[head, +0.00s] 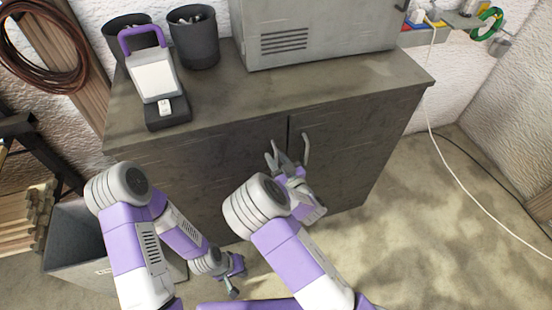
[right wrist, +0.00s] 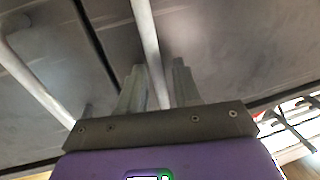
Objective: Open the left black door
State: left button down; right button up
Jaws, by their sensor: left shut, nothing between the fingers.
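The cabinet (head: 350,165) has two dark grey doors, both closed, split by a vertical seam. The left door (head: 200,165) is the wide panel left of the seam. The right door's handle (head: 306,148) is a pale vertical bar. My right gripper (head: 272,152) is at the left door beside the seam, its fingers apart. In the right wrist view a pale handle bar (right wrist: 146,40) runs between these fingers; whether they touch it I cannot tell. Another handle (right wrist: 35,75) lies across the seam there. My left gripper (head: 233,278) is low in front of the cabinet, shut and empty.
A grey vented box (head: 320,35), a purple-handled device (head: 155,80) and dark cups (head: 194,45) stand on the cabinet top. A grey bin (head: 75,250) stands at the lower left. The floor to the right is clear apart from cables.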

grip_shut()
dwell(0.4)
